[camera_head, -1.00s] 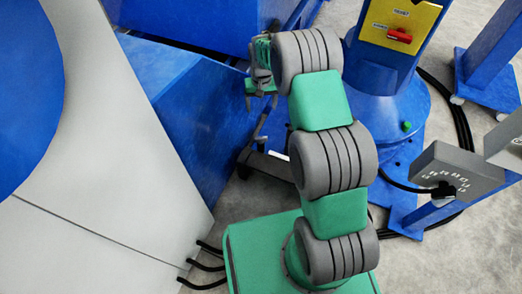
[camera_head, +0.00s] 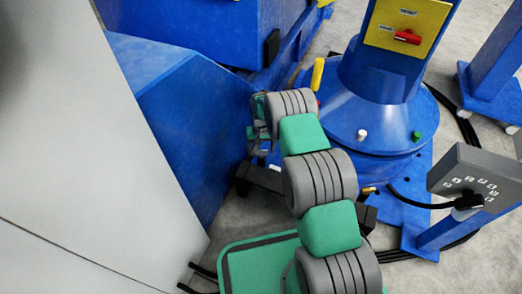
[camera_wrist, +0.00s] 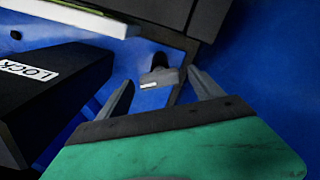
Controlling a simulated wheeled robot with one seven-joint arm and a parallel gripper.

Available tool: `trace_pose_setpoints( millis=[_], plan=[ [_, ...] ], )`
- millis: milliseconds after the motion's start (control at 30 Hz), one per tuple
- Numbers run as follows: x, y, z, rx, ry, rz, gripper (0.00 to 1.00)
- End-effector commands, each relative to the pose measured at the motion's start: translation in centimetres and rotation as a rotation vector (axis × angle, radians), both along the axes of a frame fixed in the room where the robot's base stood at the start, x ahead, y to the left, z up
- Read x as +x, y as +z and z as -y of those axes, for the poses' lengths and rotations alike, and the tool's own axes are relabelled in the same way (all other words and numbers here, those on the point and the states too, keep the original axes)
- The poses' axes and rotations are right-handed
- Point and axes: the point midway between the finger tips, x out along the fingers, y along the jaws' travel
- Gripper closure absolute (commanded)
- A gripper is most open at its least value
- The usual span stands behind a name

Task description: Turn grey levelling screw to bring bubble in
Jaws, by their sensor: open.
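My gripper (camera_wrist: 158,84) is open in the wrist view, its two grey fingers spread and nothing between them. Beyond the fingertips is a small dark grey part (camera_wrist: 160,72) with a pale mark; I cannot tell whether it is the grey levelling screw. In the head view my gripper (camera_head: 260,146) hangs beside the blue block, small and partly hidden by my wrist. A white knob (camera_head: 361,135) and a green knob (camera_head: 417,135) stand on the blue round base (camera_head: 385,115). No grey screw and no bubble level can be made out for certain.
A black block labelled LOCK (camera_wrist: 45,95) is close on the left in the wrist view. A big blue block (camera_head: 190,115) stands left of my arm. A yellow panel with a red switch (camera_head: 407,37) and a grey dial box (camera_head: 475,178) are at the right.

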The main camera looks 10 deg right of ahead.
Motion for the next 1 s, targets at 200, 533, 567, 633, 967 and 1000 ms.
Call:
trace_pose_setpoints(
  millis=[200,533,567,633,967,1000],
  plan=[
    [-0.01,0.04,0.00,0.000,0.000,0.000,0.37],
    [-0.01,0.05,-0.01,0.000,0.000,0.000,0.64],
    [-0.01,0.05,-0.01,0.000,0.000,0.000,0.66],
    [-0.01,0.05,-0.01,0.000,0.000,0.000,0.72],
    [-0.02,0.06,-0.01,0.000,-0.004,0.000,0.86],
    [-0.02,0.06,-0.01,0.000,-0.009,0.000,0.86]
  ],
)
